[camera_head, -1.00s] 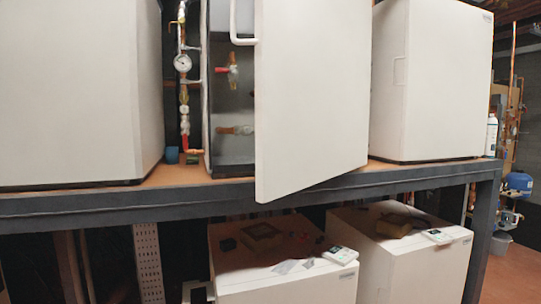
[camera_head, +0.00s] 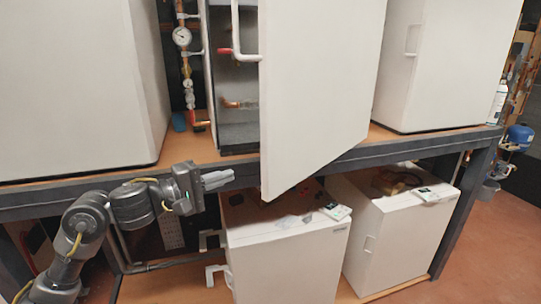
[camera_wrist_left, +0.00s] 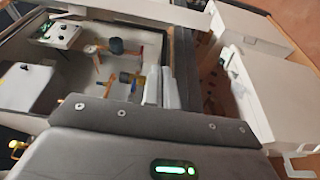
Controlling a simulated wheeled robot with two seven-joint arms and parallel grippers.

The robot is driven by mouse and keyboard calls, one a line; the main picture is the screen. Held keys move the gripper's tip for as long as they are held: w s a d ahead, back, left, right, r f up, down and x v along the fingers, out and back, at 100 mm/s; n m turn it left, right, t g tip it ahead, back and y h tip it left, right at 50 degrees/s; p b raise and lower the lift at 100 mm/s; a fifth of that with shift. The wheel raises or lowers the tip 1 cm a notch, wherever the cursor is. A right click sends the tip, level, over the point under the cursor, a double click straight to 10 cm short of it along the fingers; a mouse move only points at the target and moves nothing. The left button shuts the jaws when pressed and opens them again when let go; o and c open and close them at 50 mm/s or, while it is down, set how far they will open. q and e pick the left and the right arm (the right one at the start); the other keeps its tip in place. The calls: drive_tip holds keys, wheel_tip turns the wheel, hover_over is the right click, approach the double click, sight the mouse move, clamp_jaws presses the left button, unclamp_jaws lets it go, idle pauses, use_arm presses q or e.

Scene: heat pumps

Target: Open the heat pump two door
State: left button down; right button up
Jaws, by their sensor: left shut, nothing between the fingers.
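The white heat pump door (camera_head: 318,95) stands partly open on the middle upper unit, swung out past the shelf edge. Its white handle (camera_head: 240,45) is at the door's left edge. The unit's dark interior (camera_head: 238,95) with red and copper valves shows left of the door. My left gripper (camera_head: 220,179) is shut and empty, just below the shelf front and left of the door's lower corner, apart from the door in the picture. In the left wrist view its pale fingers (camera_wrist_left: 161,88) are together, beside an open interior with valves (camera_wrist_left: 108,70). My right gripper is not in view.
A steel shelf beam (camera_head: 400,147) runs across the front. White closed units stand left (camera_head: 75,90) and right (camera_head: 440,65). Two lower white units (camera_head: 285,255) (camera_head: 395,230) with small panels on top stand below. Open floor (camera_head: 480,260) lies at the right.

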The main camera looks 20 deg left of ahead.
sight(271, 169)
use_arm(q)
drive_tip(key=w+d+p, duration=0.1)
drive_tip(key=w+d, duration=0.1)
drive_tip(key=d, duration=0.1)
drive_tip(key=w+d+r+p, duration=0.1)
drive_tip(key=w+d, duration=0.1)
drive_tip(key=d, duration=0.1)
drive_tip(key=w+d+p, duration=0.1)
drive_tip(key=d, duration=0.2)
drive_tip(key=shift+w+d+r+p, duration=0.2)
drive_tip(key=shift+w+d+p, duration=0.05)
drive_tip(key=shift+w+p, duration=0.15)
drive_tip(key=shift+s+d, duration=0.25)
drive_tip(key=shift+d, duration=0.1)
drive_tip(key=shift+f, duration=0.1)
drive_tip(key=shift+w+d, duration=0.1)
